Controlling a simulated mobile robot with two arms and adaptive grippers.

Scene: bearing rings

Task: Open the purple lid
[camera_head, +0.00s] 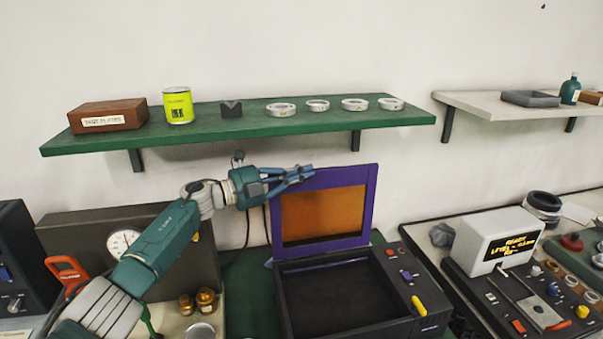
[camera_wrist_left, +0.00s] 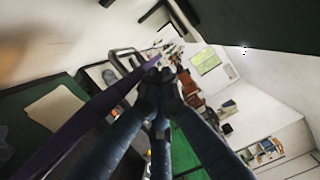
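The purple lid (camera_head: 374,200) is a frame with an orange window and stands raised, close to upright, at the back of a dark box (camera_head: 340,295). The box's inside shows open, dark and empty. My left gripper (camera_head: 308,172) is at the lid's upper left corner. In the left wrist view its fingertips (camera_wrist_left: 160,82) come together and look shut, with nothing seen between them. A purple edge, likely the lid's, (camera_wrist_left: 88,118) runs beside the fingers there. Whether they touch the lid I cannot tell. My right gripper is not in view.
A green shelf (camera_head: 230,125) with several rings, a yellow can (camera_head: 178,106) and a brown box (camera_head: 108,116) hangs above the lid. A dial gauge (camera_head: 122,243) and brass pieces (camera_head: 205,299) are at left. A white-topped device (camera_head: 498,240) stands at right.

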